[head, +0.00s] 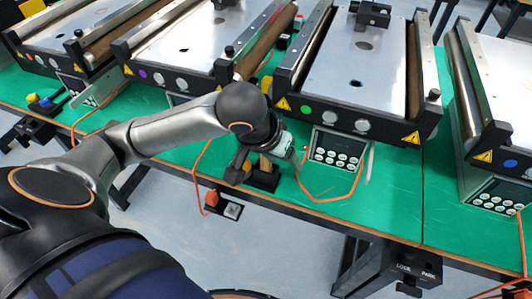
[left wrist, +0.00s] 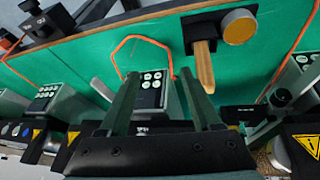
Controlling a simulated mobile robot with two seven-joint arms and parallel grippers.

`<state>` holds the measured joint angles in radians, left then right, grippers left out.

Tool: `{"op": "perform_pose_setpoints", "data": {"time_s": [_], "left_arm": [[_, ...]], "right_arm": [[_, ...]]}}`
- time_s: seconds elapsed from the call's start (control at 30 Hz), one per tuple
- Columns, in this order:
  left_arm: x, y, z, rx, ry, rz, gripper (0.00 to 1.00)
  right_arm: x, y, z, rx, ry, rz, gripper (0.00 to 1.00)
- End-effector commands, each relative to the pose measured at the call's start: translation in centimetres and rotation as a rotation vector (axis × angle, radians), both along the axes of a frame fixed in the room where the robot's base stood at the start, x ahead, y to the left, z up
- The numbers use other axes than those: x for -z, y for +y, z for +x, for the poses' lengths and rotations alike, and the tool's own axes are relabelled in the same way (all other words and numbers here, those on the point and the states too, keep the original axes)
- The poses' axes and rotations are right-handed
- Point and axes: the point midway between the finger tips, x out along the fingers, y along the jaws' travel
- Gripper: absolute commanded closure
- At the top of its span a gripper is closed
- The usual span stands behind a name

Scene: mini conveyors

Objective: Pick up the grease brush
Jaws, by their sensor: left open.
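A light wooden handle, which looks like the grease brush (left wrist: 205,68), stands in a black holder (left wrist: 203,22) on the green bench top in the left wrist view. Its bristles are not visible. In the head view the black holder (head: 262,181) is near the bench's front edge, partly hidden by my left gripper. My left gripper (head: 268,166) is open and points down over this spot. My right gripper is not in view.
A round yellow-orange piece (left wrist: 239,27) is beside the holder. A keypad box (head: 338,149) with an orange cable (head: 332,200) looping around it is right of the gripper. Mini conveyors (head: 355,75) line the bench behind. Green bench top (head: 395,200) is clear at right.

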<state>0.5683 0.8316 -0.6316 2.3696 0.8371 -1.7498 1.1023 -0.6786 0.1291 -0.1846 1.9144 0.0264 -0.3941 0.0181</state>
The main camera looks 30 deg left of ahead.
Motion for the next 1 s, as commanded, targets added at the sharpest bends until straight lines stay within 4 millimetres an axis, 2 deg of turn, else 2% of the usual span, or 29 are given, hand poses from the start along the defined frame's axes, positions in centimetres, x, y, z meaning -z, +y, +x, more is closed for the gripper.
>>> {"op": "perform_pose_setpoints", "data": {"time_s": [0.03,0.1,0.23,0.33,0.63,0.87,1.0], "left_arm": [[-1.1,1.3,-0.1,-0.038,0.001,0.037,0.35],[-2.0,2.6,-0.5,-0.089,0.015,0.073,0.35],[-3.2,4.3,-1.1,-0.156,0.029,0.116,0.35],[-3.2,4.9,-1.2,-0.182,0.035,0.129,0.35],[1.6,5.5,0.6,-0.188,0.04,0.132,0.35],[3.3,5.7,1.4,-0.185,0.036,0.132,0.35],[5.0,5.9,2.0,-0.186,0.038,0.132,0.35]], "right_arm": [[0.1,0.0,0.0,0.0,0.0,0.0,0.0],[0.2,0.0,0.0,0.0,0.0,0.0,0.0],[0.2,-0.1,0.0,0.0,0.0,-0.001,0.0],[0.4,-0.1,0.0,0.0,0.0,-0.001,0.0],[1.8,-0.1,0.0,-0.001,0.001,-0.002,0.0],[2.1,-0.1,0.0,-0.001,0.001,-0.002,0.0],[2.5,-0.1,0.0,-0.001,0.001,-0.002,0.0]]}}
